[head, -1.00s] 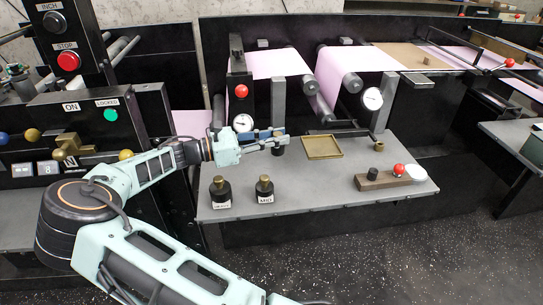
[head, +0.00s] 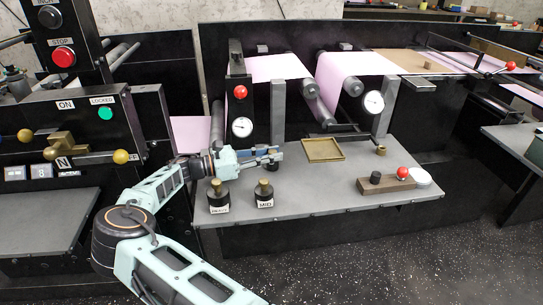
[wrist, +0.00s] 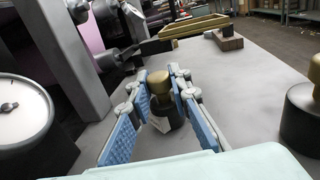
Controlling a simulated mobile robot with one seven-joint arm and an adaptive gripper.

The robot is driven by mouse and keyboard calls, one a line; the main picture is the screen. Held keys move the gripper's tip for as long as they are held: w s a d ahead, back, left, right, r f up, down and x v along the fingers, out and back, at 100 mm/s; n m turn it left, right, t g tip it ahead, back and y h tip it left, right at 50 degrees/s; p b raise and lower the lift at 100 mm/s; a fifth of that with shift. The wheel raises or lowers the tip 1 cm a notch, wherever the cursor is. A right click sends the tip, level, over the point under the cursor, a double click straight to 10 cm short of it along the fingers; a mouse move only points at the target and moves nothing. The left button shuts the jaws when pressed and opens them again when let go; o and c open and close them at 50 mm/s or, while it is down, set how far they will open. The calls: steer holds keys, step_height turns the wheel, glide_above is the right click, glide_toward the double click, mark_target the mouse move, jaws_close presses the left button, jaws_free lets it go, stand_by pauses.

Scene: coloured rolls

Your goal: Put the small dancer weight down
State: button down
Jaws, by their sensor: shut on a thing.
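The small dancer weight, black with a brass knob and a pale label, shows in the wrist view (wrist: 165,112) between my gripper's blue-padded fingers. My gripper (wrist: 164,92) is shut on it. In the head view my gripper (head: 270,156) is low over the rear left of the grey table (head: 320,185), and its fingers mostly hide the weight. The weight looks upright and close to the table top; I cannot tell whether it touches.
Two larger black weights (head: 218,200) (head: 265,197) stand at the table's front left. A gauge (head: 242,127) is behind. The table's middle is clear.

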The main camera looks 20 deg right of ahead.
steer(key=c, duration=1.8)
jaws_free()
steer(key=shift+f, duration=0.1)
steer(key=a, duration=0.3)
steer(key=w+a+p, duration=0.1)
steer(key=a, duration=0.3)
steer(key=a+p, duration=0.1)
steer(key=a, duration=0.3)
steer(key=shift+w+a, duration=0.1)
steer(key=shift+w, duration=0.1)
steer(key=shift+a, duration=0.35)
